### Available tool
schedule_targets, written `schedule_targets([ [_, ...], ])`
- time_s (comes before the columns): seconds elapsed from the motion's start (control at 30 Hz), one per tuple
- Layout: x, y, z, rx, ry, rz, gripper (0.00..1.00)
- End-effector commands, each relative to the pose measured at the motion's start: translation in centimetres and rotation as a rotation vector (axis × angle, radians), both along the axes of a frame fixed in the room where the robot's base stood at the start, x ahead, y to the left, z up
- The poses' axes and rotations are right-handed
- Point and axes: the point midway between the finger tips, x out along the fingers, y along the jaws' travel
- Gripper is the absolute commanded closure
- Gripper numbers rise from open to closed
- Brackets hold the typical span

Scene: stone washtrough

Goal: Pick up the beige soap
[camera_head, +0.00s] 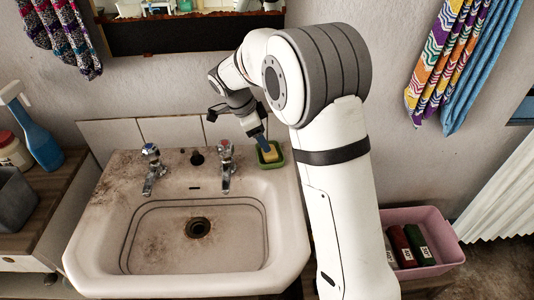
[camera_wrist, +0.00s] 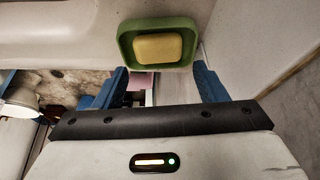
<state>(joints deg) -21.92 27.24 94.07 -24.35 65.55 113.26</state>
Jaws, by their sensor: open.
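The beige soap (camera_head: 270,155) lies in a small green dish (camera_head: 260,164) on the back right corner of the sink. In the wrist view the pale yellow soap (camera_wrist: 158,48) sits inside the green dish (camera_wrist: 128,50), beyond my fingertips. My gripper (camera_wrist: 160,80) has two blue fingers spread apart with nothing between them. In the head view my gripper (camera_head: 262,141) is just above and behind the dish, close to the soap. Its far finger is hard to make out there.
The stone sink (camera_head: 85,250) has two taps (camera_head: 226,165) left of the dish. A tiled wall (camera_head: 165,129) stands close behind. A blue spray bottle (camera_head: 40,142) stands at the left.

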Motion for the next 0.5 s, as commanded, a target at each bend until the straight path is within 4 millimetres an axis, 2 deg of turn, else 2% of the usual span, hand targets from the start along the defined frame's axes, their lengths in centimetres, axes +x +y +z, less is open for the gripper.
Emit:
schedule_targets([
  [0.3, 0.1, -1.7, -4.2, 0.0, 0.002, 0.0, 0.35],
  [0.5, 0.2, -2.0, -4.8, 0.001, 0.0, 0.0, 0.35],
])
